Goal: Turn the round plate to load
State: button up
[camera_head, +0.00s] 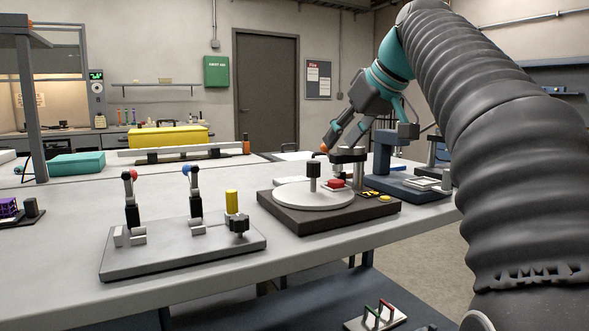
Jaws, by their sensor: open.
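The round plate (290,196) is a pale disc lying flat on a dark square base (318,222) on the bench. A dark upright knob (313,169) stands on the disc. A red block on a pale holder (335,184) sits towards the disc's right rear side. My gripper (338,144) reaches down from the upper right, above and behind the plate's right part. It is open, with an orange fingertip showing, and holds nothing that I can see. I cannot tell whether it touches the dark post fixture (348,156) there. Yellow marks and a yellow button (384,198) are on the base's right side.
A grey plate (180,254) with red- and blue-topped levers and a yellow cylinder (231,201) stands left of the base. A blue fixture (383,154) stands close on the right. A yellow case (168,137) lies behind. The bench's front-left middle is clear.

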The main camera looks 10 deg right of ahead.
aim_at(314, 162)
jog(key=shift+n+y, duration=0.3)
jog(key=shift+n, duration=0.4)
jog(key=w+a+f+b, duration=0.1)
jog(key=w+f, duration=0.1)
jog(key=w, duration=0.1)
jog(key=w+a+f+b, duration=0.1)
jog(key=w+f, duration=0.1)
jog(key=w, duration=0.2)
jog(key=w+a+f+b, duration=0.1)
jog(key=w+f+b, duration=0.1)
jog(key=w+f, duration=0.1)
jog(key=shift+w+a+f, duration=0.1)
jog(key=shift+w+a, duration=0.1)
jog(key=shift+a, duration=0.1)
jog(key=shift+c, duration=0.2)
grip_shut()
